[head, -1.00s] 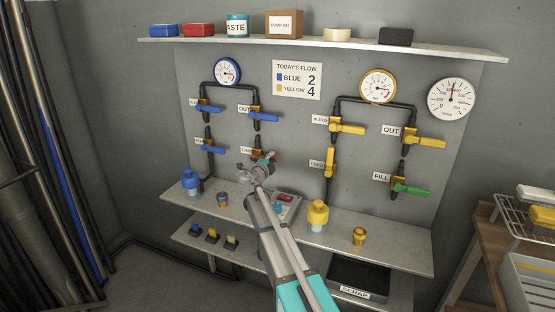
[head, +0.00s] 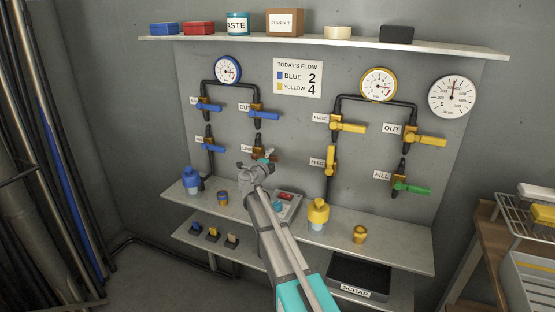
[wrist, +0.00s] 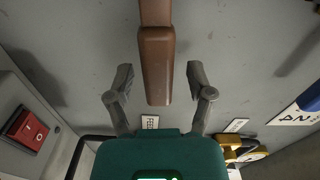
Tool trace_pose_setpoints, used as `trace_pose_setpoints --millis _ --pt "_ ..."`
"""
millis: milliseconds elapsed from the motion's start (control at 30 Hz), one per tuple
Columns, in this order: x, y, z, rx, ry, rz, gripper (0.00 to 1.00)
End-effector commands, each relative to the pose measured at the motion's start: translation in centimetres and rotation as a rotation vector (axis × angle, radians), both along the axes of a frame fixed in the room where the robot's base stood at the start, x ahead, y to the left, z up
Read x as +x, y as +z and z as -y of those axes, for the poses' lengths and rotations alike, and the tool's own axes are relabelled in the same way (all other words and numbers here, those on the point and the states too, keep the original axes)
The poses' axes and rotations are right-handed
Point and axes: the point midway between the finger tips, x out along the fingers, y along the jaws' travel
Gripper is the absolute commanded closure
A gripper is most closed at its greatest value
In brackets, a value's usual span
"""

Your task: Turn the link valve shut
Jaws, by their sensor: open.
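The link valve (head: 258,152) is on the grey panel, below the blue OUT valve and beside a small label partly hidden by my gripper. Its brown handle (wrist: 155,65) shows large in the wrist view, running down from the top edge. My gripper (head: 256,170) is in front of the valve and hides part of it in the head view. In the wrist view my gripper (wrist: 159,72) is open, with one finger on each side of the handle's end. A gap shows between the handle and each finger, so it is not gripped.
Blue valves (head: 265,115) are above and left; yellow valves (head: 348,127) and a green-handled FILL valve (head: 410,188) are right. Below, a shelf (head: 385,250) holds a blue bottle (head: 191,180), a yellow bottle (head: 317,213) and a box with a red switch (wrist: 25,128).

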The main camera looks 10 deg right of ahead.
Motion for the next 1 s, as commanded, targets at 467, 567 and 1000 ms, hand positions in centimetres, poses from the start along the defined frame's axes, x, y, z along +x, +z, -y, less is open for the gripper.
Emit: trace_pose_setpoints --millis 467,567,1000 --pt "-2.1 0.0 -1.4 0.000 0.002 0.000 0.31" --pt "-3.3 0.0 -2.2 0.000 0.002 0.000 0.31" --pt "-8.7 0.0 -6.1 -0.001 0.001 -0.001 0.31"
